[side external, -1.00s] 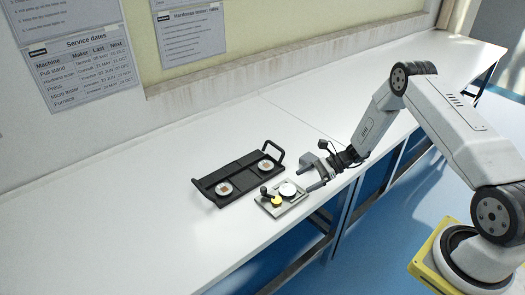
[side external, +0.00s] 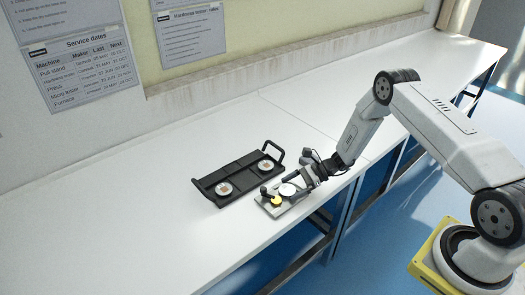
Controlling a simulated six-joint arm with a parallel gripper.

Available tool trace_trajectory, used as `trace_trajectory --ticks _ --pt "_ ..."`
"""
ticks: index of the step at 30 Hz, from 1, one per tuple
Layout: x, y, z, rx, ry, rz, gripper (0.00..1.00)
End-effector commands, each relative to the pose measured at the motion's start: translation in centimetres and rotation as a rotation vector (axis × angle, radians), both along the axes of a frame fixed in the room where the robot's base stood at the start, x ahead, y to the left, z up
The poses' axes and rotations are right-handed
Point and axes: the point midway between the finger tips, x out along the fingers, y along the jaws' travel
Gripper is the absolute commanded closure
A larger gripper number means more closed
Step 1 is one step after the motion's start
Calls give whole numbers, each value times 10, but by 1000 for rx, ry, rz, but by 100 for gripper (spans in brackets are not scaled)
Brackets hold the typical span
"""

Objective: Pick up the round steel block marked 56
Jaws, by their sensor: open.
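One round pale disc (side external: 224,188) lies at the left end of a black handled tray (side external: 242,176), and another (side external: 266,166) at its right end. Both carry a small orange-brown mark. A plain, bright round disc (side external: 287,190) sits on a small grey plate (side external: 290,207) in front of the tray. No number can be read on any disc, so I cannot tell which is marked 56. My gripper (side external: 297,182) is open, low over the right side of the plate, close beside the bright disc. Whether it touches the disc cannot be told.
The grey plate also bears a yellow round piece (side external: 276,200) and a dark upright knob (side external: 264,191). The tray's handles stand up at its ends. The white bench (side external: 130,220) is clear to the left and behind, and its front edge is near the plate.

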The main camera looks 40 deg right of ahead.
Motion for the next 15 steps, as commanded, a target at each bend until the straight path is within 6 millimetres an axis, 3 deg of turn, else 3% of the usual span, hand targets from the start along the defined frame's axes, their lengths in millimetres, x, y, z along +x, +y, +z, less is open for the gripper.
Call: trace_trajectory --ticks 8,9,15 --pt "-2 1 -3 -4 5 2 0" --pt "-2 1 -3 -4 5 2 4" --pt "-2 1 -3 -5 6 2 67"
